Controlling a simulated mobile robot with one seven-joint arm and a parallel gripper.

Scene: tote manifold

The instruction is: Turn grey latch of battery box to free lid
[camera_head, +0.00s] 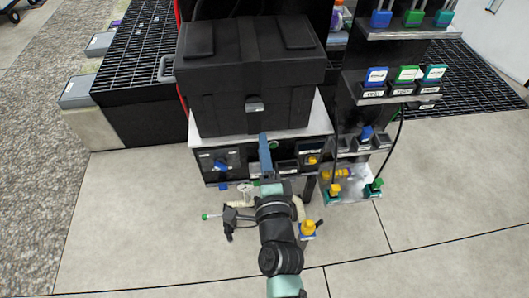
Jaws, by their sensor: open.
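The battery box (215,113) is a large black case with a closed black lid (240,70), standing on a light-topped stand. The grey latch (254,104) is a small block at the middle of the box's front, just under the lid edge. My gripper (264,140) is in front of the box, below the latch in the picture and slightly to its right, with a gap between them. Its fingers point toward the box and look empty. From this angle one finger hides most of the other. Depth between gripper and latch is hard to judge.
Shelves at the right hold blue, green and teal connectors (407,74), with black cables hanging down. A black grating (135,50) lies at left. The floor in front is mostly clear.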

